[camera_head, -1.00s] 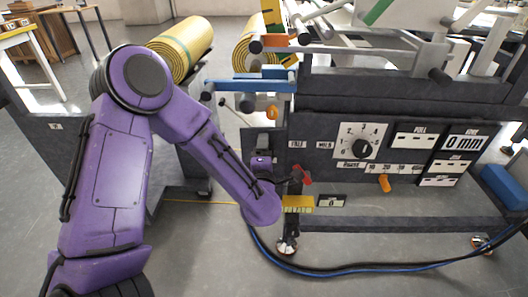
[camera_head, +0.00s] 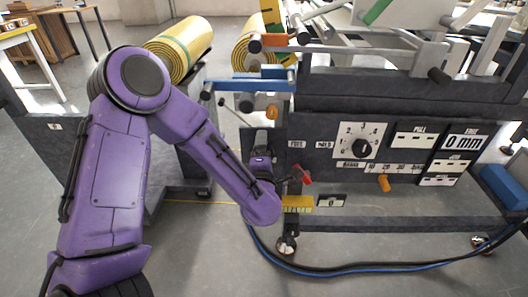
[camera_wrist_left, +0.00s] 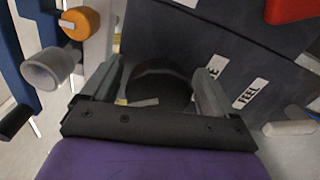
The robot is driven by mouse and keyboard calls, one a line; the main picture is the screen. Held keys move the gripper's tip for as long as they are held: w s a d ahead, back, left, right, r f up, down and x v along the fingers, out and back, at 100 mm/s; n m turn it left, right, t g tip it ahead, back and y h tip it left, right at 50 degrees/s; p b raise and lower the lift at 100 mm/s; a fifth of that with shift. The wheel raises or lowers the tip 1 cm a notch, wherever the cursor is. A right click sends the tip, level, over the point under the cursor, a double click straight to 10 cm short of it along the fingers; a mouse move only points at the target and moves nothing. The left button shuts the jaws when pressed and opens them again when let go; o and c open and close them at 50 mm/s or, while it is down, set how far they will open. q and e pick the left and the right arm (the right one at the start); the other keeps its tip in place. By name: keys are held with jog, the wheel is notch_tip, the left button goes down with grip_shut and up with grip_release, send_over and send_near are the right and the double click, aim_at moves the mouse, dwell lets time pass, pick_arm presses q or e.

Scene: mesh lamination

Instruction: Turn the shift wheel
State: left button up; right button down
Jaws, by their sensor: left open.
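A dark round wheel (camera_wrist_left: 160,88) shows in the left wrist view, lying between the two fingers of my left gripper (camera_wrist_left: 152,88). It looks like the shift wheel, but its lower part is hidden by the gripper's dark front plate. The fingers are apart, one on each side of it; I cannot tell whether they touch it. In the head view my left gripper (camera_head: 262,142) is at the left end of the machine's dark front panel, and the wheel cannot be made out there. My right gripper is in neither view.
A numbered dial (camera_head: 363,141) is on the panel to the right. A red handle (camera_head: 303,175) and a yellow block (camera_head: 297,203) are close to my left wrist. An orange knob (camera_wrist_left: 80,23) and a grey cylinder (camera_wrist_left: 48,68) stand left of the fingers. Cables lie on the floor.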

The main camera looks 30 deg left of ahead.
pick_arm(q)
jog(key=p+v, duration=0.2)
jog(key=v, duration=0.8)
jog(key=shift+s+d, duration=0.2)
jog(key=shift+s, duration=0.05)
jog(key=shift+f, duration=0.1)
